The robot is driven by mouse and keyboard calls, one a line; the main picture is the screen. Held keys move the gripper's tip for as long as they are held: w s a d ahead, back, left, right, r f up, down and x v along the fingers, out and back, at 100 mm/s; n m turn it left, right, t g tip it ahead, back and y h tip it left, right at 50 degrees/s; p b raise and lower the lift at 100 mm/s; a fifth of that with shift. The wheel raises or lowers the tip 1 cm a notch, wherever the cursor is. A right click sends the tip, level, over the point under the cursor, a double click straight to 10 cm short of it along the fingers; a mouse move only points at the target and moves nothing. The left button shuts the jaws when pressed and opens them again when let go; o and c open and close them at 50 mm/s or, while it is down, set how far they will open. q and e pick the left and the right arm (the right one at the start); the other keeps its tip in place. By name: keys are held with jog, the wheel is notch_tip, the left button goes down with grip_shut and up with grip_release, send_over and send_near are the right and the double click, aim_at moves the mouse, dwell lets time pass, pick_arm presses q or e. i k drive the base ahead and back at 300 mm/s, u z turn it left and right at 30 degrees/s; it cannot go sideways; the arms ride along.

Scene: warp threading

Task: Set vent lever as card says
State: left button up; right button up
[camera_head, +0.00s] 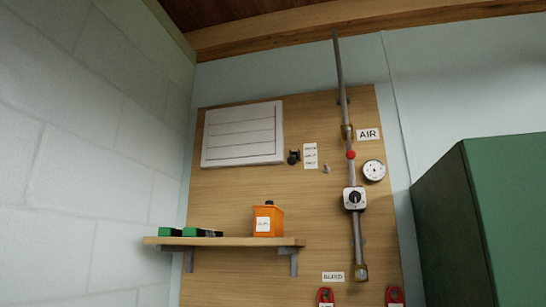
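A white slatted panel (220,140), which looks like a vent, is fixed to the upper left of a wooden board. Just right of it is a small black lever or knob (293,157); its exact setting is too small to tell. A white label (310,156) with several lines of text is beside this lever, and the words cannot be read. No separate card can be made out for certain. Neither of my grippers is in view.
A grey pipe (357,240) runs up the wooden board (225,185), with a red knob (351,154), a gauge (373,171) and a dial box (354,198). A shelf (225,241) holds an orange container (268,222) and green items (200,232). A green cabinet (480,220) stands right.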

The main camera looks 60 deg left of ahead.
aim_at(291, 160)
jog(key=k, duration=0.45)
jog(key=u, duration=0.9)
